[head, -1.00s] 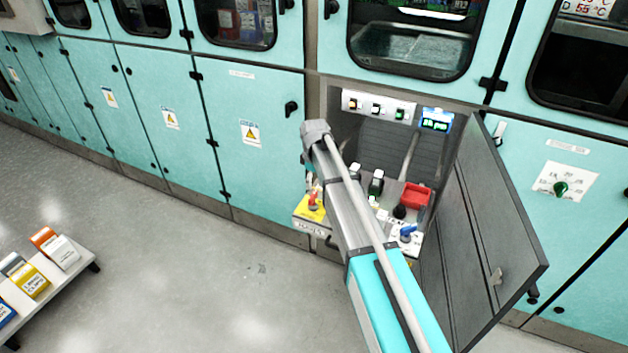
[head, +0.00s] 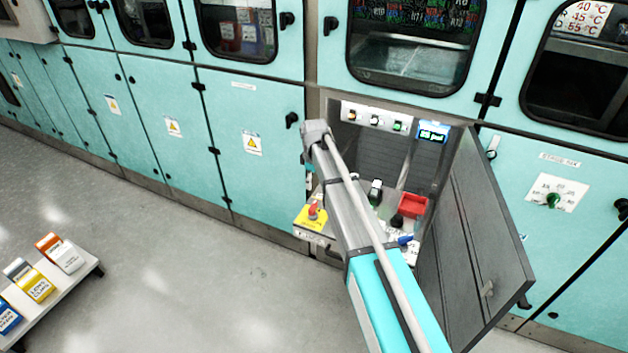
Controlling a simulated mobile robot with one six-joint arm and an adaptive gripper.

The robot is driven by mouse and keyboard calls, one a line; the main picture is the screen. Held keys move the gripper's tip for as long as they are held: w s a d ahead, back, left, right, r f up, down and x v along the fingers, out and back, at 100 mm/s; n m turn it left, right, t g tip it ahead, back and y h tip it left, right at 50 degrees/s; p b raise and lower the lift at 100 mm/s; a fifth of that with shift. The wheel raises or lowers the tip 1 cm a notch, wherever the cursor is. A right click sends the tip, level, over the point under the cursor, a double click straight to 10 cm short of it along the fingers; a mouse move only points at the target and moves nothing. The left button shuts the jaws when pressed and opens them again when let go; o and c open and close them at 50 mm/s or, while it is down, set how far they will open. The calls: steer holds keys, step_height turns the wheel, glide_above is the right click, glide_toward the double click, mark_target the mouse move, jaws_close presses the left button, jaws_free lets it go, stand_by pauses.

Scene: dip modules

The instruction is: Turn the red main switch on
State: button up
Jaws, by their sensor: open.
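A red knob (head: 313,211) stands on a yellow plate (head: 311,219) at the left front of a sloped control panel in the head view. The panel lies inside an open cabinet bay. The knob is small, so its on or off position cannot be told. My arm crosses in front of the panel, with a grey joint at its far end just up from the knob. My gripper cannot be made out; my arm hides that region.
The panel also bears a red box (head: 412,205), a black knob (head: 397,221) and a blue handle (head: 405,240). A dark open door (head: 470,240) stands close on the right. A low shelf with boxes (head: 65,256) is at left; floor between is clear.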

steer(key=shift+r+p, duration=2)
steer(key=shift+r, duration=0.2)
steer(key=s+d+m, duration=1.4)
steer(key=s+d, duration=1)
steer(key=s, duration=0.2)
steer(key=shift+d, duration=0.4)
